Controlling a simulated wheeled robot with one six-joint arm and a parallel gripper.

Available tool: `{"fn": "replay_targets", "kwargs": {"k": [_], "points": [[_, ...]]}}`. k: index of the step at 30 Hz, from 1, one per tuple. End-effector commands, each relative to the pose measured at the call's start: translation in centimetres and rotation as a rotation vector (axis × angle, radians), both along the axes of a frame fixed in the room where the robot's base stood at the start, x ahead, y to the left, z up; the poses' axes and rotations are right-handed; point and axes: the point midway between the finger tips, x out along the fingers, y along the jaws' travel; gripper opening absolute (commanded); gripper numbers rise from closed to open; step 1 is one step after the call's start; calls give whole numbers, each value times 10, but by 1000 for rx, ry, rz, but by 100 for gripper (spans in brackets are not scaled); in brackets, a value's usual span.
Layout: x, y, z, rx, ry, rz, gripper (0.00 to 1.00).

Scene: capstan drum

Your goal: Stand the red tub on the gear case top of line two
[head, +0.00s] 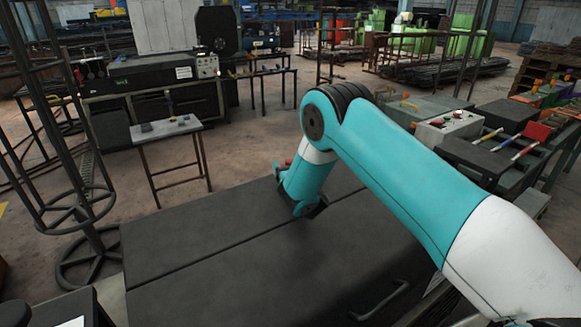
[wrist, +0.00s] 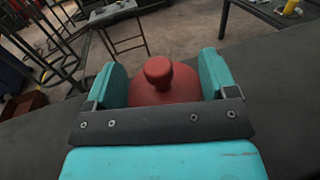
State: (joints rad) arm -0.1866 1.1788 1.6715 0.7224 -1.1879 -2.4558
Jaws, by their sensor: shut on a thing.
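The red tub (wrist: 160,88), with a round knob on top, sits between the two teal fingers of my gripper (wrist: 163,70) in the wrist view. The fingers are shut on it, one at each side. In the head view only a bit of red (head: 282,166) shows past my wrist, which hides most of the gripper and tub. They are over the far part of a broad dark flat top (head: 220,250) with a seam across it. I cannot tell whether the tub touches this top, or whether this is the gear case of line two.
A round wire stand (head: 75,205) rises at the left. A small table (head: 165,130) with small parts stands beyond the dark top, before a dark machine (head: 150,92). A bench with coloured-handled levers (head: 505,145) is at the right. A handle (head: 380,300) sticks up from the near top.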

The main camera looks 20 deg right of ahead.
Motion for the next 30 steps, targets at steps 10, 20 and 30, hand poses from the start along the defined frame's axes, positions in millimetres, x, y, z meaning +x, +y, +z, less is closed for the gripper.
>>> {"fn": "replay_targets", "kwargs": {"k": [10,20,30], "points": [[1,0,-2,0,-4,0,44],[0,0,-1,0,-2,0,100],[-26,3,-5,-3,0,1,100]]}}
